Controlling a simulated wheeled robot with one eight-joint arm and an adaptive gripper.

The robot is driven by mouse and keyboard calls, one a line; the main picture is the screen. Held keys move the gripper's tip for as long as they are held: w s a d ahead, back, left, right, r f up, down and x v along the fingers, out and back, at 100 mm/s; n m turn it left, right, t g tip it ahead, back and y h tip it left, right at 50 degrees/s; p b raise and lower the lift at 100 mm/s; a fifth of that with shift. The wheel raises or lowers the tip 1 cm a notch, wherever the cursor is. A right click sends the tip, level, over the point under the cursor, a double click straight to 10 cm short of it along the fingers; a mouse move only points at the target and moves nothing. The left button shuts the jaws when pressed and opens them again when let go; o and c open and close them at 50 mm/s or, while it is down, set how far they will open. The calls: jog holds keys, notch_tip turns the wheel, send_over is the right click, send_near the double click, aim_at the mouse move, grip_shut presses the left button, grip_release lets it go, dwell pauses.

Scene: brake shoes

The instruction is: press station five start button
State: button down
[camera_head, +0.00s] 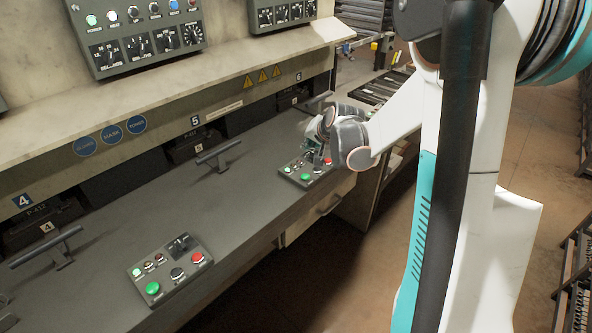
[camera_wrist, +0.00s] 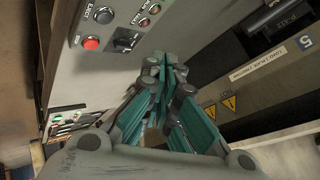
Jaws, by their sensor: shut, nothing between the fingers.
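The right-hand control panel (camera_head: 290,173) lies on the bench to the right of the "5" label (camera_head: 195,121). Its green button (camera_head: 305,177) shows at its front edge. My gripper (camera_head: 312,152) hangs over this panel's back part, with its fingers shut and empty; it hides part of the panel. The green button is not seen there. I cannot tell whether the fingers touch the panel.
A second control panel (camera_head: 170,270) with a green button (camera_head: 153,288) lies at the front left. T-shaped handles (camera_head: 218,157) stand along the bench. Upper panels (camera_head: 135,35) hang on the wall. Bare bench separates the two lower panels.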

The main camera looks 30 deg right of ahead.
aim_at(308, 175)
dwell(0.4)
notch_tip(308, 175, down, 9)
jog(key=b, duration=0.6)
jog(key=shift+r, duration=0.1)
jog(key=shift+b, duration=0.3)
dwell(0.9)
jog(key=shift+f+b, duration=0.3)
jog(key=shift+f, duration=0.1)
